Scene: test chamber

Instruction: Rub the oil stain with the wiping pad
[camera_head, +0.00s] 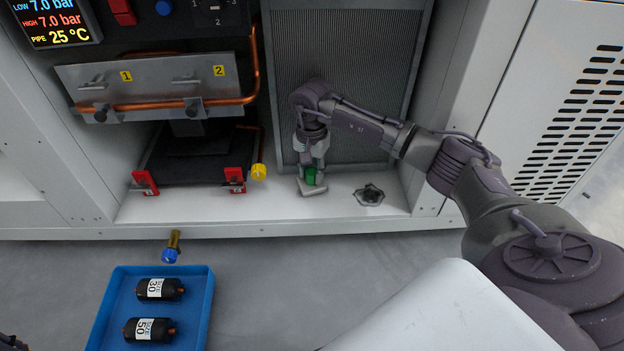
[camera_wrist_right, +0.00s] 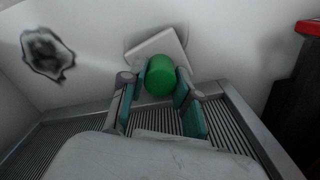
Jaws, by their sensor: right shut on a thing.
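The oil stain (camera_head: 369,195) is a dark, irregular patch on the white cabinet floor, in front of the ribbed panel. It also shows at the upper left of the right wrist view (camera_wrist_right: 47,54). The wiping pad (camera_head: 311,189) is a flat, pale square with a green knob (camera_wrist_right: 160,76) on top. My right gripper (camera_head: 312,172) is shut on the green knob, its fingers on either side of it. The pad is to the left of the stain, apart from it, at or close to the floor; I cannot tell whether it touches. My left gripper does not show clearly.
A ribbed grey panel (camera_head: 335,75) stands behind the gripper. To the left are a yellow knob (camera_head: 259,171) and red clamps (camera_head: 235,180) by a black base. A blue tray (camera_head: 204,300) with two black cylinders is at the lower left. White floor lies between pad and stain.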

